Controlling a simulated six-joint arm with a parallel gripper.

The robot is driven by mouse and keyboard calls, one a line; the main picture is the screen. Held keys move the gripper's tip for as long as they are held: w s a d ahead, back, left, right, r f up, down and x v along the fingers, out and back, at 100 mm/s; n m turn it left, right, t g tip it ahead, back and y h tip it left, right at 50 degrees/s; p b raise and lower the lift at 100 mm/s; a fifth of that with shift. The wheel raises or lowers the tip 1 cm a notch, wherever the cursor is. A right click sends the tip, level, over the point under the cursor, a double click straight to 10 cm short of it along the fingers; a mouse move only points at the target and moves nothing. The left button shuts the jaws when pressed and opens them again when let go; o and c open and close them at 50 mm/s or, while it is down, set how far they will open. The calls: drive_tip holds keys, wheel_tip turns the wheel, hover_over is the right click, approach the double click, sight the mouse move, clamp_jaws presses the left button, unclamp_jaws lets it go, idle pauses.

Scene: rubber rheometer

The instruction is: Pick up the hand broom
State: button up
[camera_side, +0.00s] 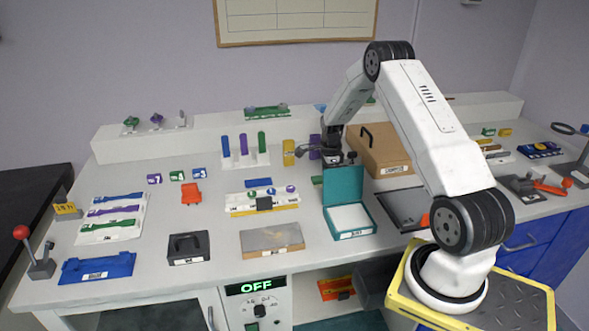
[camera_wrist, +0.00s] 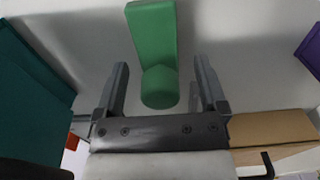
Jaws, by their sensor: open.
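A green piece with a flat bar and a rounded end, apparently the hand broom (camera_wrist: 153,35), shows at the top middle of the wrist view. Its rounded end lies between the lines of my two fingers, and I see no finger touching it. A small green part (camera_side: 317,180) shows left of the teal lid in the side view; the rest is hidden. My gripper (camera_wrist: 160,68) is open and empty, with a finger on each side of the rounded end. In the side view my gripper (camera_side: 336,157) points down behind the teal box.
The open teal box (camera_side: 346,184) stands close to my gripper; its lid also shows at left in the wrist view (camera_wrist: 28,95). A brown box (camera_side: 383,150) with a black handle is to the right. A rack with coloured cylinders (camera_side: 243,157) stands left.

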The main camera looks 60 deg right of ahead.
idle(0.4)
clamp_jaws()
drive_tip(key=shift+r, duration=0.15)
wheel_tip(320, 180, up, 10)
drive_tip(key=shift+f, duration=0.15)
idle(0.6)
idle(0.4)
